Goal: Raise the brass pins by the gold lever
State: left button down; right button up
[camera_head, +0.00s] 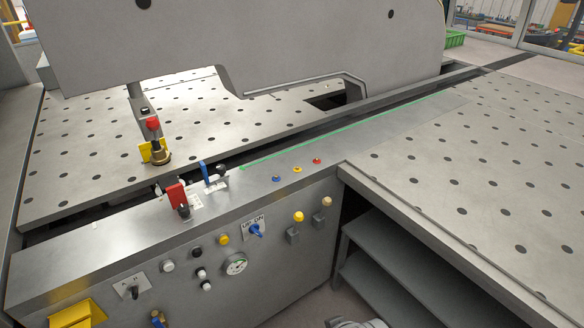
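Two small levers stand out from the front panel at the right, each on a grey bracket. One has a yellow knob (298,217). The other, to its right, has a paler tan-gold knob (326,202); I cannot tell for certain which is the gold lever. Both look upright. A brass round piece (160,157) sits beside a yellow bracket on the perforated table, under a red-topped post. No other brass pins can be made out. Neither gripper can be made out; only a cropped grey shape shows at the bottom edge.
The front panel (200,245) carries a gauge (236,265), a blue rotary switch (256,230) and several knobs. A red lever (176,195) and a blue lever (204,172) rise from the ledge. Grey shelves (385,265) stand right of the panel, under the right table.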

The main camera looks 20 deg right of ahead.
aim_at(327, 202)
jog(key=i+l+z, duration=0.15)
jog(key=i+l, duration=0.85)
